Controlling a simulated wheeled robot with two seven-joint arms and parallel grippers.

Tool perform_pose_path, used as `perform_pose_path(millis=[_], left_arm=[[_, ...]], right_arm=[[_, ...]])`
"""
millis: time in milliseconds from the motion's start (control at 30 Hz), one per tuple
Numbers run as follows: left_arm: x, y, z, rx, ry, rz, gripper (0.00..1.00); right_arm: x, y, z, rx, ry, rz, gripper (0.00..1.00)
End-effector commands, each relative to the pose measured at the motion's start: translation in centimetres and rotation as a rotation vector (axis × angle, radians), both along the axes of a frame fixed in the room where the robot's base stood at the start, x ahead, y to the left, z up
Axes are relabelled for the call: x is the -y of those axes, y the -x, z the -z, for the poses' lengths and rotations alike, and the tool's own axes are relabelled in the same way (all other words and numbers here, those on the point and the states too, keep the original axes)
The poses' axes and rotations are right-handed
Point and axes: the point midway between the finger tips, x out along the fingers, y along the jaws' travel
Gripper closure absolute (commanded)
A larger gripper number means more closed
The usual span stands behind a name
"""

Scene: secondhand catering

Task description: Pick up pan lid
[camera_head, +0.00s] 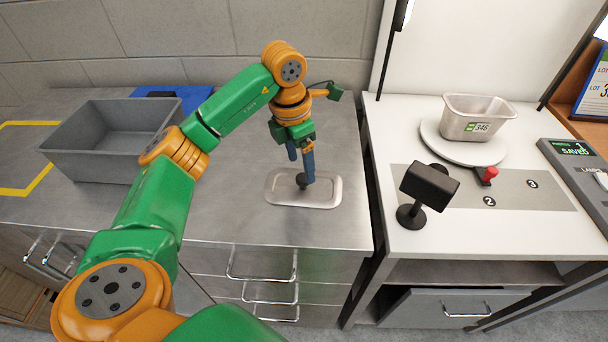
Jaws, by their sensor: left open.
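The pan lid (323,193) is a flat rectangular metal lid with rounded corners and a dark knob (302,180) at its middle. It lies on the steel counter (232,215), near the front edge. My left gripper (304,174) reaches down over the lid, its blue fingers open, with the fingertips at or just above the knob. One finger partly covers the knob, and I cannot tell whether they touch. My right gripper is not in view.
A grey bin (75,155) stands at the left, with a blue object (190,95) behind it. On the white table (405,140) at the right, a metal pan (480,122) tagged 346 sits on a round turntable (430,140). A black stand device (430,185) is near that table's left edge.

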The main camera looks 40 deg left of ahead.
Motion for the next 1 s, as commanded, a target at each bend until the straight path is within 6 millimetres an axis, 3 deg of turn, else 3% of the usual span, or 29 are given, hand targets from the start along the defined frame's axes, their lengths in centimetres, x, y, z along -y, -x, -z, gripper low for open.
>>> perform_pose_path(millis=[100,233,467,767,1000], left_arm=[[-0.1,-0.4,1.9,-0.006,0.001,-0.001,0.23],[0.0,-0.6,4.2,-0.004,0.001,0.0,0.23],[0.1,-0.8,4.7,0.001,0.001,0.001,0.23],[0.1,-0.7,4.6,0.001,0.002,0.001,1.0],[0.1,-0.8,4.6,0.001,0.002,0.001,1.0]], right_arm=[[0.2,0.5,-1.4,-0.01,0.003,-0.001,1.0],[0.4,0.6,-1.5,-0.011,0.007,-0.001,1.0],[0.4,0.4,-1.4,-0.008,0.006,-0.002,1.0],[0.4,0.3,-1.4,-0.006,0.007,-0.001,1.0],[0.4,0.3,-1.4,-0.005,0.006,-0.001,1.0]])
